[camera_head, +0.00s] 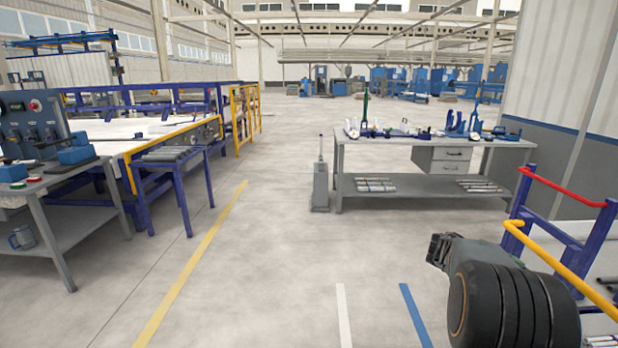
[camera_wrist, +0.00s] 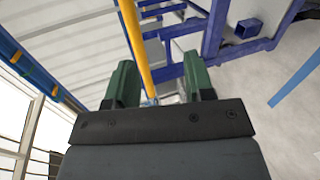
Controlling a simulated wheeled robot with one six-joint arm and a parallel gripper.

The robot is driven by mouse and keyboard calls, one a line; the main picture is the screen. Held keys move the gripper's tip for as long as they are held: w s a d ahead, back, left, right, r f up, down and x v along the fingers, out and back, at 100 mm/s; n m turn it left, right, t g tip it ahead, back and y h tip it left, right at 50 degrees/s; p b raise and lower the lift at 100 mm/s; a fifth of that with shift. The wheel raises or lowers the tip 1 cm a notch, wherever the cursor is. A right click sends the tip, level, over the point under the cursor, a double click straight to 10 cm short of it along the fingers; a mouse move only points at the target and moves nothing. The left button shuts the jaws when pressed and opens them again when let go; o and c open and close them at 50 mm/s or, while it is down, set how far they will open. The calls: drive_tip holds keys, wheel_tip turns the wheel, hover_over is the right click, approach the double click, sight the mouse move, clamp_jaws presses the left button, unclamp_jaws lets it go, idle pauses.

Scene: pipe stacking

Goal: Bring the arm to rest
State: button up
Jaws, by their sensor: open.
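My gripper (camera_wrist: 161,85) shows in the wrist view with its two green fingers spread apart. It is open, and nothing is held between the fingers. Beyond the fingers, a yellow bar (camera_wrist: 134,40) and a blue frame (camera_wrist: 212,35) show. In the head view, part of my arm is at the lower right, beside a blue rack (camera_head: 555,240) with red and yellow rails. The fingertips are not clearly seen in the head view.
A grey workbench (camera_head: 395,184) with tools on top stands ahead, right of centre. A blue-framed table line (camera_head: 165,150) is on the left, with a grey bench (camera_head: 60,187) in front. The floor between is clear, with a yellow line (camera_head: 190,270).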

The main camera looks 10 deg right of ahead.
drive_tip(key=s+a+f+t+y+p, duration=0.1)
drive_tip(key=s+a+f+y+p, duration=0.2)
drive_tip(key=a, duration=0.6)
drive_tip(key=s+a+t+y+p, duration=0.1)
drive_tip(key=s+a+y+p, duration=0.15)
drive_tip(key=a+y, duration=0.5)
drive_tip(key=s+a+r+t+y+p, duration=0.2)
drive_tip(key=s+a+r+p, duration=0.1)
drive_tip(key=a, duration=0.7)
drive_tip(key=s+a+r+n+t+y+p, duration=0.1)
drive_tip(key=s+a+r+t+y+p, duration=0.1)
drive_tip(key=a+r+p, duration=0.3)
drive_tip(key=s+a+r, duration=0.1)
drive_tip(key=a+r, duration=0.2)
drive_tip(key=a, duration=0.3)
drive_tip(key=shift+s+r, duration=0.15)
drive_tip(key=shift+a, duration=0.1)
drive_tip(key=shift+c, duration=0.5)
